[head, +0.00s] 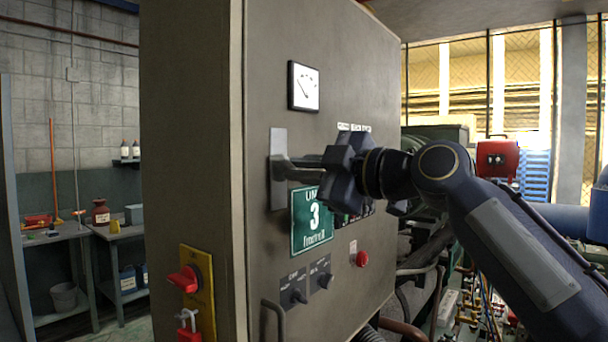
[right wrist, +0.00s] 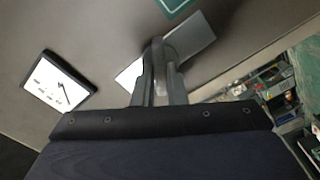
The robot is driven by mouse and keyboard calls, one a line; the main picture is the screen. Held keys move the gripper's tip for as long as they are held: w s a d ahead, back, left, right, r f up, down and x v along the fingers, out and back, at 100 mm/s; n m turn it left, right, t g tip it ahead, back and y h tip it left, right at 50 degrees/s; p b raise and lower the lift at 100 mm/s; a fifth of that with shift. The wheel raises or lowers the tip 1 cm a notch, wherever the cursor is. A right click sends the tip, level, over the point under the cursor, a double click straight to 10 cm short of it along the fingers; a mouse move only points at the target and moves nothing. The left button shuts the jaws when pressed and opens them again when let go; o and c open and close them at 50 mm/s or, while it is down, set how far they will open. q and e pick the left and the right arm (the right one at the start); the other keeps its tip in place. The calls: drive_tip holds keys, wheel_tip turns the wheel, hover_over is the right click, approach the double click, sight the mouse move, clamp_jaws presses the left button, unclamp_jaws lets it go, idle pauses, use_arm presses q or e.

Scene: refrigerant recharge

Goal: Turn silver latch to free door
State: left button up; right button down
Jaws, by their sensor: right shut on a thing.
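The silver latch (head: 279,168) is a plate with a lever handle on the front of the grey cabinet door (head: 330,60). The lever sticks out to the right, about level, in the head view. My right gripper (head: 318,165) is shut on the lever. In the right wrist view the latch plate (right wrist: 197,38) shows behind the lever (right wrist: 162,68), and the fingers reach toward it; the exact contact is partly hidden by my gripper body. The door looks flush with the cabinet. My left gripper is not in view.
A dial gauge (head: 303,87) sits above the latch, and a green number 3 sign (head: 311,218) is just below. Lower are black knobs (head: 293,297), a red button (head: 362,259) and a red rotary switch (head: 185,279). Workbenches (head: 60,237) stand at the left.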

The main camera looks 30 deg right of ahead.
drive_tip(key=shift+n, duration=1.2)
drive_tip(key=n+b, duration=0.1)
drive_tip(key=n, duration=0.2)
drive_tip(key=shift+f, duration=0.1)
drive_tip(key=c, duration=1.5)
unclamp_jaws()
drive_tip(key=shift+c, duration=0.2)
drive_tip(key=shift+s+d, duration=0.1)
drive_tip(key=shift+s, duration=0.05)
drive_tip(key=b+v, duration=0.1)
drive_tip(key=v, duration=0.7)
drive_tip(key=shift+s, duration=0.35)
